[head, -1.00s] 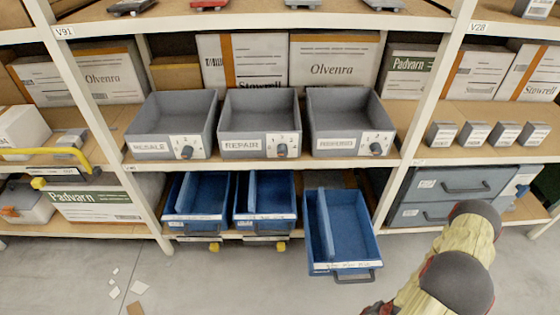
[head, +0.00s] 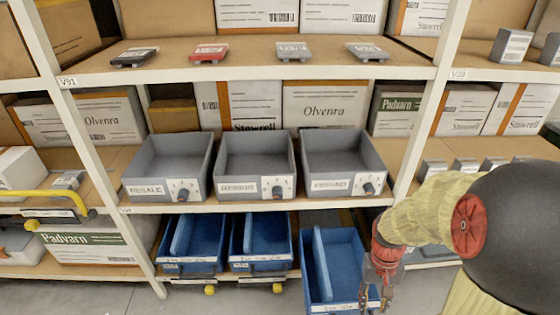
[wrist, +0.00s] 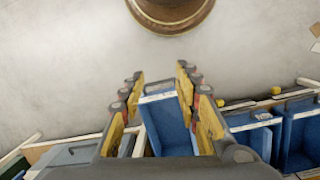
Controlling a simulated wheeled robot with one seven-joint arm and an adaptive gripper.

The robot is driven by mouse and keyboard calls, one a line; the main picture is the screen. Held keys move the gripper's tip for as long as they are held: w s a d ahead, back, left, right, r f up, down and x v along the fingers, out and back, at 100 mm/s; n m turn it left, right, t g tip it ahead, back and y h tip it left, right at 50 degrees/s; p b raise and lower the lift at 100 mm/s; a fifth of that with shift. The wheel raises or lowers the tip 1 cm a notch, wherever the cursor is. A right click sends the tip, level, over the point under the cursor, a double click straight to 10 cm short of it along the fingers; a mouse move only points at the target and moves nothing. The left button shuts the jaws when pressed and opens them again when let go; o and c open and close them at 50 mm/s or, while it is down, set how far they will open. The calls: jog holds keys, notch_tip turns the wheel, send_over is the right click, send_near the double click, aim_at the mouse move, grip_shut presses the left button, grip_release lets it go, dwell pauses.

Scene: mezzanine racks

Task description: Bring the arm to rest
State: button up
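My arm comes in from the right in the head view, bent, with its hand hanging down in front of the lower shelf. My gripper (head: 374,298) is beside the right edge of the pulled-out blue bin (head: 335,262). In the wrist view my gripper (wrist: 160,84) has its fingers spread apart, with nothing held. The blue bin (wrist: 168,128) shows beyond and between the fingers there. I cannot tell whether the gripper touches the bin.
Two more blue bins (head: 196,246) (head: 260,246) sit in the lower shelf. Grey bins marked RESALE (head: 165,192), REPAIR (head: 252,190) and a third (head: 340,188) stand above. A rack upright (head: 425,125) is near my arm. Open floor (head: 240,301) lies in front.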

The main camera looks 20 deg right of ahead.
jog(key=a+r+n+t+p, duration=0.1)
jog(key=a+r+t, duration=0.1)
jog(key=a+r, duration=0.3)
jog(key=a+r+n+t+p, duration=0.1)
jog(key=a+r, duration=0.5)
jog(key=r, duration=0.6)
jog(key=a+r+n+t, duration=0.3)
jog(key=a+r, duration=0.3)
jog(key=r, duration=0.3)
jog(key=shift+s+a+r+t+p, duration=0.15)
jog(key=shift+t+p, duration=0.25)
jog(key=shift+t, duration=0.3)
